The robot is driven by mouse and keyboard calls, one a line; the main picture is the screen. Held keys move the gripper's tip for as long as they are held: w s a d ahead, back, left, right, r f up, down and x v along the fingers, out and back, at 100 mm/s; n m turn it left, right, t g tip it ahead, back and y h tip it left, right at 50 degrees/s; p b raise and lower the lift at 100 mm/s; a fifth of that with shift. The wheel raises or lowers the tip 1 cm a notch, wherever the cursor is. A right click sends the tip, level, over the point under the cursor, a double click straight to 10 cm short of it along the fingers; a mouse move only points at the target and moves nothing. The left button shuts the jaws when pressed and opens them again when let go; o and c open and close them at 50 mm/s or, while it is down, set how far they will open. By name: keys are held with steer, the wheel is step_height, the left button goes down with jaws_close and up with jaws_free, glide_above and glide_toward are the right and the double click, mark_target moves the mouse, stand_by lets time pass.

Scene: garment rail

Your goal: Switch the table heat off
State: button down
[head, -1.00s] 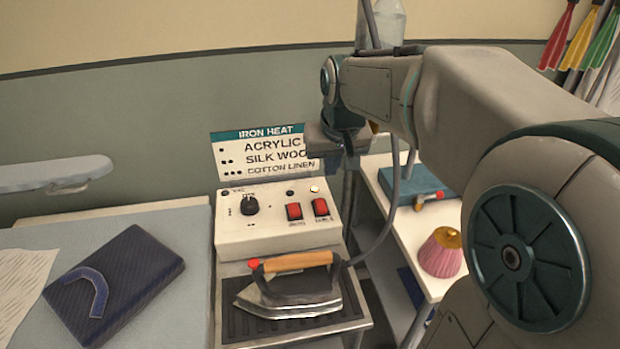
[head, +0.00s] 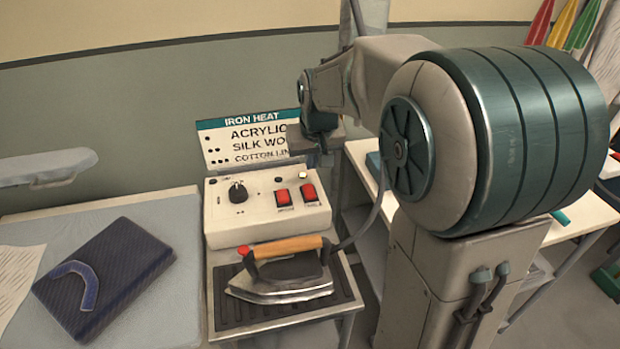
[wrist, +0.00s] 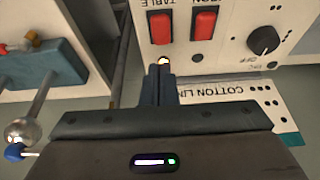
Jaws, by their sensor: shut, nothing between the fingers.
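The white control box (head: 262,222) stands behind the iron. It bears two red rocker switches; the right one is the table switch (head: 309,192), also in the wrist view (wrist: 161,28). The left one is the iron switch (head: 283,197); it also shows in the wrist view (wrist: 204,24). The small lamp by the table switch (head: 303,177) glows; the lamp by the iron switch (head: 279,180) is dark. My gripper (wrist: 160,70) is shut and empty, its tips beside the glowing lamp, short of the table switch. I cannot tell whether they touch the box.
An iron (head: 285,275) with a wooden handle rests on a dark ribbed mat just before the box. A dial (head: 238,192) is at the box's left. The iron heat card (head: 250,140) stands behind. A dark blue folded garment (head: 104,275) lies at left.

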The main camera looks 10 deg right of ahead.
mark_target(309, 186)
steer(key=x, duration=0.7)
steer(key=shift+s+f+p, duration=0.3)
steer(key=shift+f+p, duration=0.05)
steer(key=shift+f, duration=0.05)
